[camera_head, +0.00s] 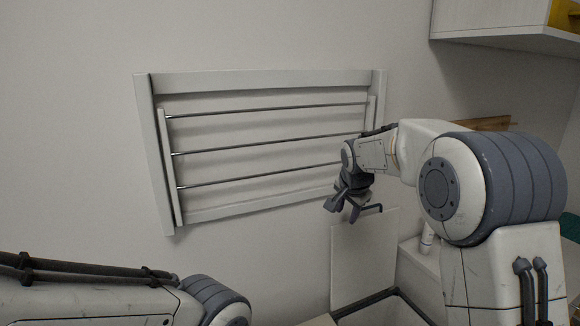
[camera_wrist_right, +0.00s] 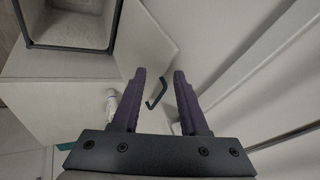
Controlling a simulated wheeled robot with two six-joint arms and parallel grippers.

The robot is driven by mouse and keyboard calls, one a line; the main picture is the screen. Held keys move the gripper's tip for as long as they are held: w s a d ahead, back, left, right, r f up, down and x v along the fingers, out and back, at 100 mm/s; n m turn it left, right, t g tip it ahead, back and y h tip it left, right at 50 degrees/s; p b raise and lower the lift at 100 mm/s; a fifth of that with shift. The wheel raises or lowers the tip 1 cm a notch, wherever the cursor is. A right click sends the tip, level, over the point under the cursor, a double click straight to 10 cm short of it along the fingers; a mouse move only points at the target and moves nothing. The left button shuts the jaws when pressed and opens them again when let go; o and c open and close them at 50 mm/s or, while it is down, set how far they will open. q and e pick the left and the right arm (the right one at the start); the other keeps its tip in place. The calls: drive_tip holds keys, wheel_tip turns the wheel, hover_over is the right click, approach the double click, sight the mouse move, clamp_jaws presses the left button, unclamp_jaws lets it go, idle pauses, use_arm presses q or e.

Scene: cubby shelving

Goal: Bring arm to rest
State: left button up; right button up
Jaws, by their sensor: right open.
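My right arm reaches in from the right in the head view. Its gripper (camera_head: 345,208) hangs in front of the wall, just below the lower right of a white wall rack, pointing down. In the right wrist view the two dark fingers of this gripper (camera_wrist_right: 158,95) stand apart, with nothing held between them. A dark handle on a white panel shows behind the gap, apart from the fingers as far as I can tell. My left arm shows only as a link at the lower left of the head view; its gripper is out of view.
The white wall rack (camera_head: 262,82) with three metal bars hangs on the wall. A white panel (camera_head: 362,262) with a dark handle (camera_wrist_right: 157,93) stands below the right gripper. A dark-rimmed open compartment (camera_wrist_right: 68,47) is beside it. A white cabinet (camera_head: 490,17) hangs at upper right.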

drive_tip(key=s+a+f+n+g+y, duration=0.1)
drive_tip(key=s+a+n+g, duration=0.1)
drive_tip(key=s+a+n, duration=0.6)
drive_tip(key=s+a+f+n+g+y, duration=0.15)
drive_tip(key=s+a, duration=0.35)
drive_tip(key=s, duration=0.7)
drive_tip(key=s+f+n+g, duration=0.1)
drive_tip(key=s+f+n, duration=0.2)
drive_tip(key=s, duration=0.8)
drive_tip(key=s+f+n+g, duration=0.1)
drive_tip(key=s+n, duration=0.4)
drive_tip(key=s, duration=0.6)
drive_tip(key=shift+s+d+f+g+h, duration=0.15)
drive_tip(key=shift+d+f+g+h, duration=0.25)
drive_tip(key=shift+f, duration=0.5)
